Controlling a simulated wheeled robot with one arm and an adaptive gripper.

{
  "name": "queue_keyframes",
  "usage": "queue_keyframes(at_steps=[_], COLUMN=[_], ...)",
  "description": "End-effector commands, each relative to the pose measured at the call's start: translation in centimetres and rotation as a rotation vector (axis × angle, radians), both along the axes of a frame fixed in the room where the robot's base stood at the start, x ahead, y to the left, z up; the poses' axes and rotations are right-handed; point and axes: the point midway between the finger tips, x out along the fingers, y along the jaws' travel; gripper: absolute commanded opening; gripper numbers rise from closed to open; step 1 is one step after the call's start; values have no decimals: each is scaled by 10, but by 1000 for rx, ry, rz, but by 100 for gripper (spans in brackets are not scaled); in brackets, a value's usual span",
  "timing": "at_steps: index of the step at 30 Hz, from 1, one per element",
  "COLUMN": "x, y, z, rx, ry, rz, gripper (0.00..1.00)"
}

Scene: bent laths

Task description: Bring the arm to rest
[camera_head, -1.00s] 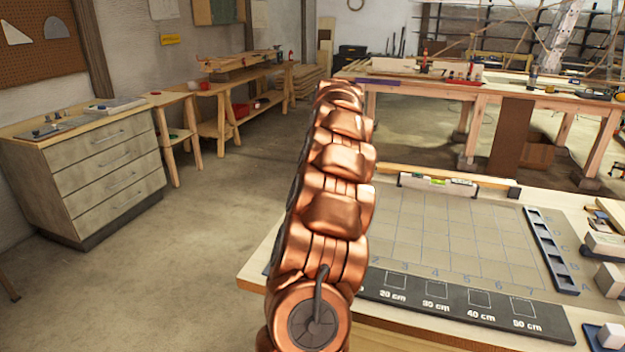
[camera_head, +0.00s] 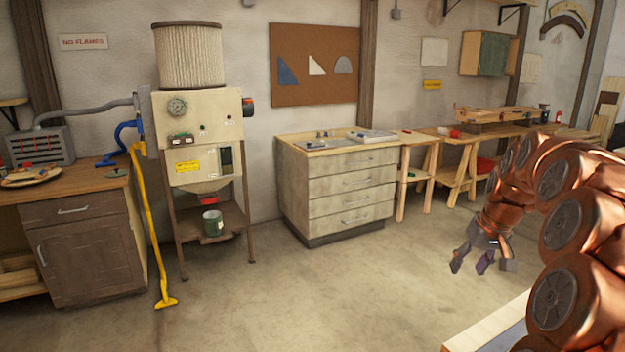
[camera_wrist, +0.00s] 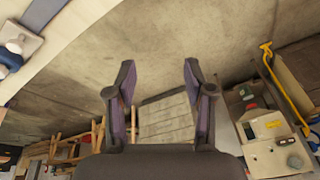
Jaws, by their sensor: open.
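My gripper (camera_head: 483,262) is at the right in the head view, at the end of my copper arm, which bends over and points it downward. Beyond the fingers the drawer cabinet (camera_wrist: 167,118) and bare floor show. The cabinet also stands in the middle of the head view (camera_head: 350,190).
A wooden cabinet (camera_head: 85,240) is at the left. Trestle benches (camera_head: 440,160) run along the back wall. The floor (camera_head: 320,290) in the middle is clear.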

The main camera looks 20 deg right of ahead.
Motion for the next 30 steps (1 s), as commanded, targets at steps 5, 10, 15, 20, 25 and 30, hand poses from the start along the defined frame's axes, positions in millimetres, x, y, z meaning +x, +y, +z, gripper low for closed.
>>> queue_keyframes(at_steps=[5,10,15,20,25,30], x=[-14,-46,-90,-141,-200,-253], y=[93,167,226,268,298,313], z=[6,3,-3,-14,-29,-44], rx=[22,33,30,21,1,-17], ry=[59,124,192,262,335,394], rz=[102,176,234,270,292,298], gripper=[53,53,53,53,53,53])
